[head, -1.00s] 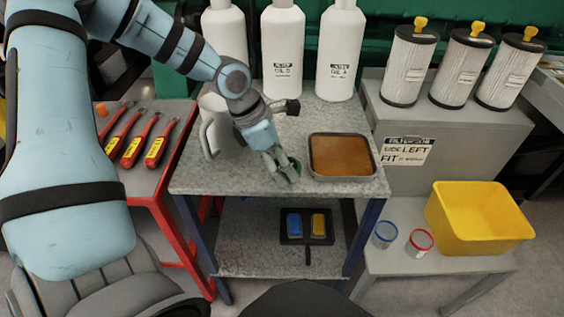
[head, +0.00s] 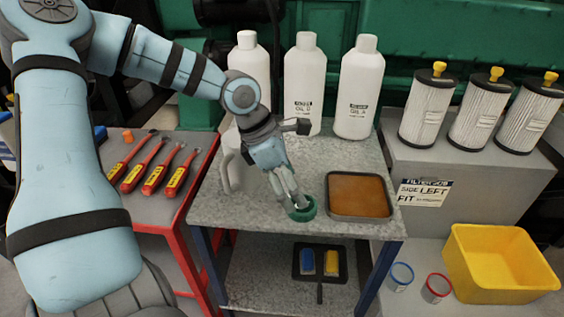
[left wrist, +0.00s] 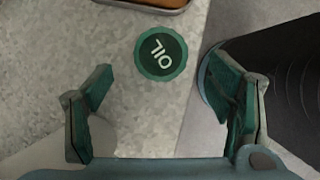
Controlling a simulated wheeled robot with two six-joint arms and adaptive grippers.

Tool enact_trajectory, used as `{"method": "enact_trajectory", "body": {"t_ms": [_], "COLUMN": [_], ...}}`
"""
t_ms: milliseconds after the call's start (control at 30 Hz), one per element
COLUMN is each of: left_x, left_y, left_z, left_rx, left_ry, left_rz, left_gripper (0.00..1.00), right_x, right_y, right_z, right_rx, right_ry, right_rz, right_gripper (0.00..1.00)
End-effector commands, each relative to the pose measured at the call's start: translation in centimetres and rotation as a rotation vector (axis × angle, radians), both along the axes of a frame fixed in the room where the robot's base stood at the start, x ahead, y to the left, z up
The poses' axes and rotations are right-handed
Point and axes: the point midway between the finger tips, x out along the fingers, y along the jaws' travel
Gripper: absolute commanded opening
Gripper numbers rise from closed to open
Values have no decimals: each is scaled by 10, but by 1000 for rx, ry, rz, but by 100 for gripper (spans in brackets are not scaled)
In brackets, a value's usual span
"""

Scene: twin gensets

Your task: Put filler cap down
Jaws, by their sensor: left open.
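The green filler cap (head: 303,209) lies flat on the grey bench top, just left of the brown-filled tray. It shows in the left wrist view (left wrist: 161,53) with white "OIL" lettering facing up. My left gripper (head: 296,201) is right over the cap in the head view. In the left wrist view its two green-padded fingers (left wrist: 162,90) are spread wide, with a gap on both sides of the cap. The cap is beyond the fingertips and not gripped. My right gripper is not in view.
The tray (head: 332,212) sits close right of the cap. White oil bottles (head: 303,85) stand behind, and a white jug (head: 229,172) stands left of my gripper. The bench top (head: 255,218) is clear in front. Red-handled tools (head: 175,181) lie on the left stand.

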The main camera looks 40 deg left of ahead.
Motion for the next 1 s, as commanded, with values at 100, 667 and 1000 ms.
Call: {"method": "enact_trajectory", "body": {"t_ms": [100,667,1000], "left_x": [-9,-21,-29], "left_y": [8,18,11], "left_z": [36,64,47], "left_rx": [-4,1,-55], "left_ry": [-7,1,48], "left_rz": [1,0,-8], "left_gripper": [75,75,75], "right_x": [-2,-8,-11], "right_y": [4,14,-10], "right_z": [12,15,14], "right_rx": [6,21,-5], "right_ry": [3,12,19], "right_rz": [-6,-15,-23], "right_gripper": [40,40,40]}}
